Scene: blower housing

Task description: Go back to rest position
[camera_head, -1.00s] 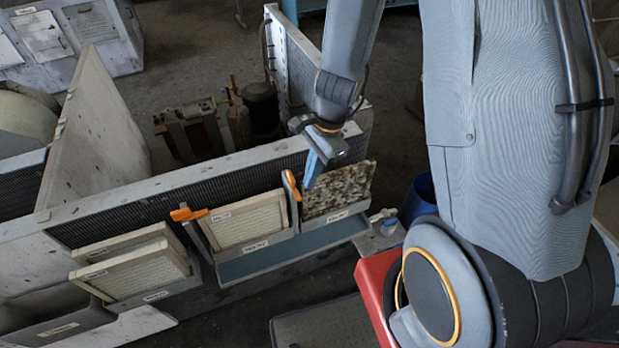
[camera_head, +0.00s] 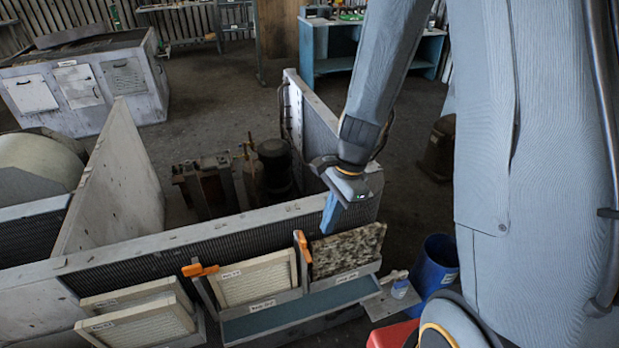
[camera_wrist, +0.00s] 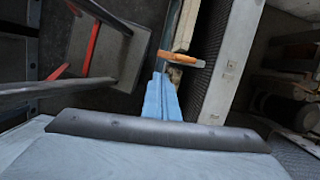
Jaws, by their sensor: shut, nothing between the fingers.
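My gripper (camera_head: 328,222) hangs from my arm in the head view, above the front wall of the housing and just over the dirty, speckled filter (camera_head: 346,252). Its blue fingers are together and empty, and they also show in the wrist view (camera_wrist: 161,98). In the wrist view an orange latch (camera_wrist: 180,58) lies just beyond the fingertips. I cannot tell whether the fingers touch anything, but they seem apart from the filter.
More cream filters (camera_head: 140,322) sit at lower left. Open floor (camera_head: 225,100) lies behind.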

